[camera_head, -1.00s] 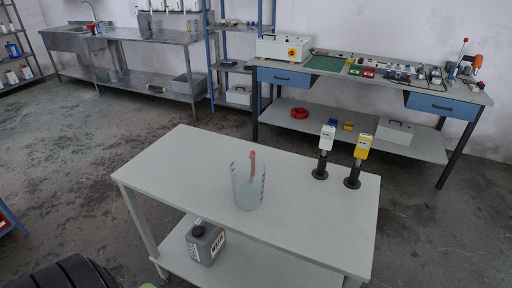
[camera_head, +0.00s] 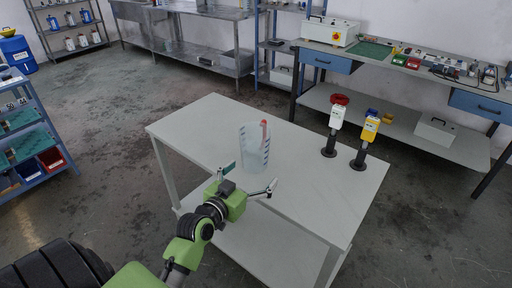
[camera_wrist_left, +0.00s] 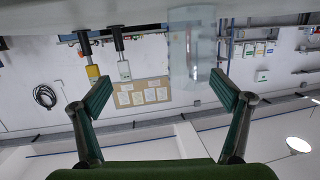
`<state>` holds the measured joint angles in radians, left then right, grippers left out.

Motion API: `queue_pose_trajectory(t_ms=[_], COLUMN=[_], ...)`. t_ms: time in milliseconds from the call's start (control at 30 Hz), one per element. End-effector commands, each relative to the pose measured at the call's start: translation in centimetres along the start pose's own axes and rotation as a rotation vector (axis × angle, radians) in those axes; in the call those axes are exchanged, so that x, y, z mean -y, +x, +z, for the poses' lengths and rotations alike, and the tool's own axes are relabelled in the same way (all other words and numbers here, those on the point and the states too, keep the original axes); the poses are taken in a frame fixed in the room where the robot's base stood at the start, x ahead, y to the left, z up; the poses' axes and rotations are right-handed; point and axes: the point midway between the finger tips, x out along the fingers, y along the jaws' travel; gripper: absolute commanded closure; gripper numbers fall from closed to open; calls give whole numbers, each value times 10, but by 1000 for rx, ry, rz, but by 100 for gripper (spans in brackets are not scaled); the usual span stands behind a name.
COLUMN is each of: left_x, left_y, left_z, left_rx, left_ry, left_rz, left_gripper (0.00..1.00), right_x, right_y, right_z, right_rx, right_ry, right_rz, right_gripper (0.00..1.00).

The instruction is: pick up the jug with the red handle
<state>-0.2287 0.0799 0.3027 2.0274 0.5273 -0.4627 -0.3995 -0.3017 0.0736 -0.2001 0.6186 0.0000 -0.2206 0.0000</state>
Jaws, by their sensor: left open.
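The translucent jug (camera_head: 252,156) stands upright on the grey table, with its red handle (camera_head: 265,131) on the far right side. My left gripper (camera_head: 250,178) is open and empty at the table's near edge, in front of the jug and apart from it. In the left wrist view, which looks upside down, the jug (camera_wrist_left: 191,46) is pale and lies beyond the fingers, right of the middle between them. The open left gripper (camera_wrist_left: 162,92) shows both fingers wide apart. My right gripper is not in view.
The table (camera_head: 215,125) has free room left of the jug. A workbench (camera_head: 400,72) and a blue shelf rack (camera_head: 45,135) stand farther away.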

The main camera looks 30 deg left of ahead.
Motion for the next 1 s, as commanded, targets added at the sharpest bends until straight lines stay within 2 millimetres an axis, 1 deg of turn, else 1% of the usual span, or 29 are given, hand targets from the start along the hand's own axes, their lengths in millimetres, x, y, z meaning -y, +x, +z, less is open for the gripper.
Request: queue_pose_trajectory(t_ms=[33, 100, 200, 300, 367, 600, 700, 800, 1000], left_x=[14, 30, 47, 55, 57, 62, 64, 65, 67], left_y=[4, 7, 9, 15, 22, 66, 80, 89, 99], left_z=[-10, -23, -34, -40, -43, -51, -52, -53, -56], left_rx=[-45, -98, -151, -173, -177, -176, -175, -173, -173], left_ry=[-10, -22, -33, -38, -39, -39, -38, -37, -39], left_rz=[-31, -68, -108, -126, -129, -127, -127, -127, -126], left_gripper=[8, 8, 8, 8, 8, 8, 8, 8, 8], right_x=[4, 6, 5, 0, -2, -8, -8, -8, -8], right_y=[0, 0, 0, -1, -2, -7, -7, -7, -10], right_z=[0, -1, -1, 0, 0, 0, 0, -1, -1], right_rx=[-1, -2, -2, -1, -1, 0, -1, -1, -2], right_ry=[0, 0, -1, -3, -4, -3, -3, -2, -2], right_rz=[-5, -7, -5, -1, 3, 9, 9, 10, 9], right_gripper=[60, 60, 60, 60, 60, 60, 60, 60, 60])
